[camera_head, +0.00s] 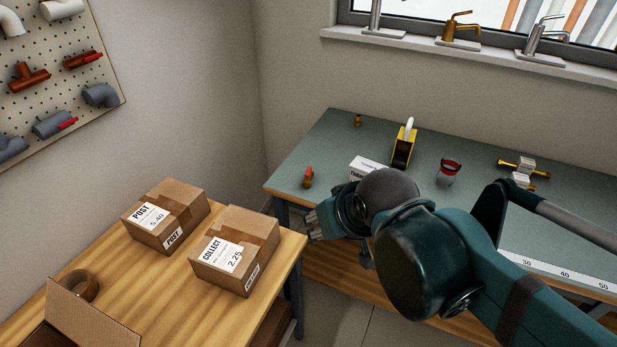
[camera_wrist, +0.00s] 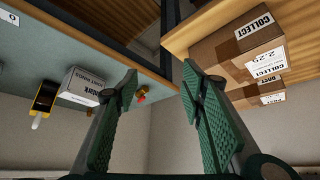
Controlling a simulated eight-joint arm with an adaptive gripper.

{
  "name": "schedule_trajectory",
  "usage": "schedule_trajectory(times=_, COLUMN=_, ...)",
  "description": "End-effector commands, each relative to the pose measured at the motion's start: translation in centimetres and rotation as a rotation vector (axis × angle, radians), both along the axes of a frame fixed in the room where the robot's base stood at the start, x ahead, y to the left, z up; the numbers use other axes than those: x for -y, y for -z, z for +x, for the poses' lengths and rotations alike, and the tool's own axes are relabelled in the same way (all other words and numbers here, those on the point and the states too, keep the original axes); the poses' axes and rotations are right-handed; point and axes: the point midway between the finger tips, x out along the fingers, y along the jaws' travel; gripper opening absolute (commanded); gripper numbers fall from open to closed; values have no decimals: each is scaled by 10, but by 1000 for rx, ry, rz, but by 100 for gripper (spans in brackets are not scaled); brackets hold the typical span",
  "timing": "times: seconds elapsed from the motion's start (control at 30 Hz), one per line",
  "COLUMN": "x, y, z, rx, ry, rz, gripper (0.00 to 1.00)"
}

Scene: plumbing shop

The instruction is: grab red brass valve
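The brass valve with a red handle (camera_head: 308,178) lies on the grey-green bench top (camera_head: 340,140), near its left front corner. In the wrist view the valve (camera_wrist: 141,97) shows small, just beside the tip of the left finger. My gripper (camera_head: 318,226) is at the bench's front edge, nearer the camera than the valve and apart from it. In the wrist view my gripper (camera_wrist: 160,85) has its two green padded fingers spread wide, with nothing between the pads.
A white box (camera_head: 366,166) stands right of the valve, partly behind my arm. Parcels (camera_head: 236,250) sit on the wooden table at left.

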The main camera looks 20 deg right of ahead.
Motion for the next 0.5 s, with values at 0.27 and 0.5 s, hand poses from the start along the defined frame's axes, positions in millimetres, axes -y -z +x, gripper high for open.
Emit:
schedule_trajectory(times=0.27, x=0, y=0, z=0, rx=0, ry=0, rz=0, gripper=32)
schedule_trajectory(times=0.5, x=0, y=-2, z=3, rx=-3, ry=5, rz=1, gripper=32)
